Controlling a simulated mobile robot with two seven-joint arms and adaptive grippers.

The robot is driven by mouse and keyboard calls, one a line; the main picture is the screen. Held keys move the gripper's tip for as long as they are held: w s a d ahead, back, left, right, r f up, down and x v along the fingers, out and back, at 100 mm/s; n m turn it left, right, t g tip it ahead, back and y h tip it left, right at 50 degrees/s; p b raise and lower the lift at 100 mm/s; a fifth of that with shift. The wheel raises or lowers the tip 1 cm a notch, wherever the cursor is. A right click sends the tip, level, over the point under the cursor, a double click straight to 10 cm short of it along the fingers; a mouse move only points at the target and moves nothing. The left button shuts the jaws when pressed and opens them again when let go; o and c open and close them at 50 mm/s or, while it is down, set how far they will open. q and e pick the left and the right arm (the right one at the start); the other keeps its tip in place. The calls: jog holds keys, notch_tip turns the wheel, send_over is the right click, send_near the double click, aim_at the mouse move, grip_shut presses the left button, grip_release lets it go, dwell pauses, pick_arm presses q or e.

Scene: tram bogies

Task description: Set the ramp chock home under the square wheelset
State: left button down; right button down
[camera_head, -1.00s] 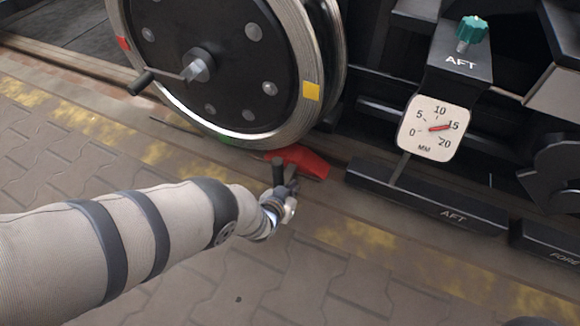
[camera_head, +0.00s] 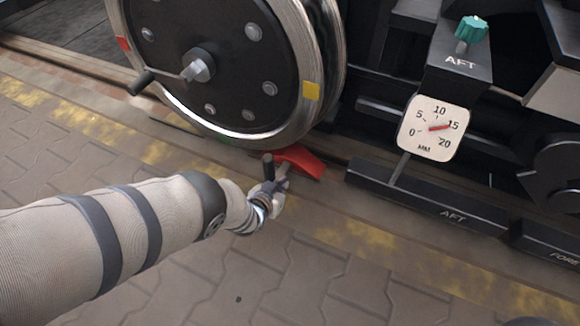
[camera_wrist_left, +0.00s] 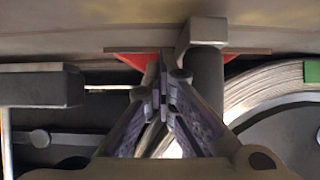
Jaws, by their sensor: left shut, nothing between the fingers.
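Whether the chock touches the tread cannot be told. My left gripper (camera_head: 283,178) is shut and empty, with its tips close to the chock's near side. In the left wrist view the shut fingertips (camera_wrist_left: 163,84) are in front of the red chock (camera_wrist_left: 135,59), beside the dark post (camera_wrist_left: 207,80). My right gripper is not in view.
A black AFT bar (camera_head: 430,200) lies right of the chock. The paving (camera_head: 300,275) in front is clear.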

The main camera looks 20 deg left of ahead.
pick_arm(q)
jog(key=shift+a, duration=1.95)
dwell(0.6)
jog(key=shift+d, duration=2.1)
jog(key=shift+s, duration=0.1)
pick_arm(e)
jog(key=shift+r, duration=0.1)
